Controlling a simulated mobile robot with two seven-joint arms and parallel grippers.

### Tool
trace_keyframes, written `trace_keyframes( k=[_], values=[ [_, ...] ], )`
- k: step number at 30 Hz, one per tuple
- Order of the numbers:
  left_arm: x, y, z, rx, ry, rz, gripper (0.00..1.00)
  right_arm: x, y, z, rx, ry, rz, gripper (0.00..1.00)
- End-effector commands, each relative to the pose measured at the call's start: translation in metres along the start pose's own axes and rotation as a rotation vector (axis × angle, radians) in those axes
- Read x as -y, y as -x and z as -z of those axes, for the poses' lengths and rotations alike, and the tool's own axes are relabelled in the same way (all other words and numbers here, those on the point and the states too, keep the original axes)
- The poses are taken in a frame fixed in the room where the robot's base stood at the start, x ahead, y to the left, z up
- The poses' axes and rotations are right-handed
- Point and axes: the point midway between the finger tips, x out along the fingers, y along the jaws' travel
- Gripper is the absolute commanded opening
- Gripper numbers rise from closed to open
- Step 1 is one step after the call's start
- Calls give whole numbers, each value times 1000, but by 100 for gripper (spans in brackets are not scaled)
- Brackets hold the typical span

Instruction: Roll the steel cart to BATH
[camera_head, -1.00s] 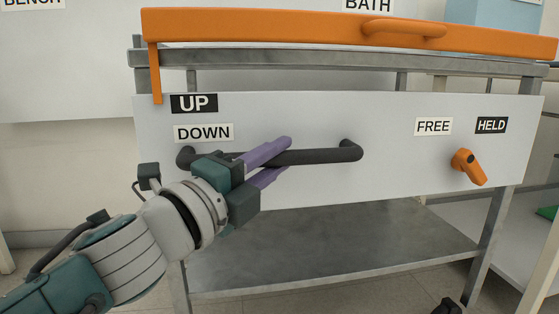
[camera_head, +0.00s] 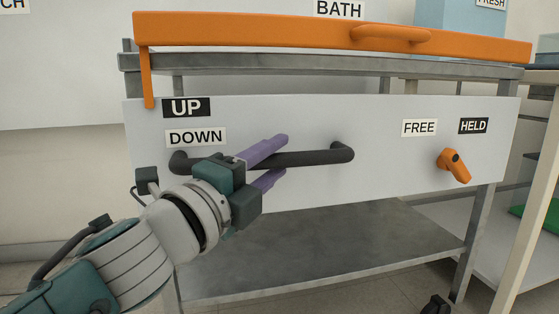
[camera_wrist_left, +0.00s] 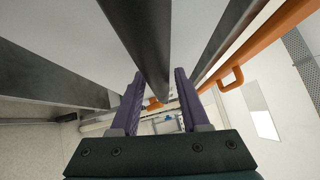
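The steel cart's white front panel (camera_head: 300,185) fills the head view, with a grey frame and a lower steel shelf (camera_head: 330,250). A dark bar handle (camera_head: 315,157) crosses the panel. An orange lever (camera_head: 454,165) sits under the FREE and HELD labels and points down-right. The BATH sign (camera_head: 339,9) is behind the cart. My right gripper is out of view.
An orange rail with a handle (camera_head: 391,37) runs along the cart's top. UP and DOWN labels (camera_head: 196,137) are at the panel's left. A table with a pale leg (camera_head: 530,240) stands close at the right. A blue box labelled FRESH (camera_head: 455,15) is behind.

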Motion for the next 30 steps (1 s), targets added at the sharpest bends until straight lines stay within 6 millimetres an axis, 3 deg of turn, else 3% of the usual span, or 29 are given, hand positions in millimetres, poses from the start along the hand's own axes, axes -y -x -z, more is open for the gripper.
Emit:
trace_keyframes(
  k=[3, 13, 24, 30],
  values=[
    [0, 0, 0, 1, 0, 0, 57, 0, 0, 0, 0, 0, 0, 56],
    [1, 7, -1, 2, 1, -2, 57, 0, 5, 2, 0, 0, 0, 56],
    [2, 70, -1, 2, 2, -4, 57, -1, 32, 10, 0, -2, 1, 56],
    [1, 95, -1, 2, 1, -2, 57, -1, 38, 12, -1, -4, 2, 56]
  ],
)
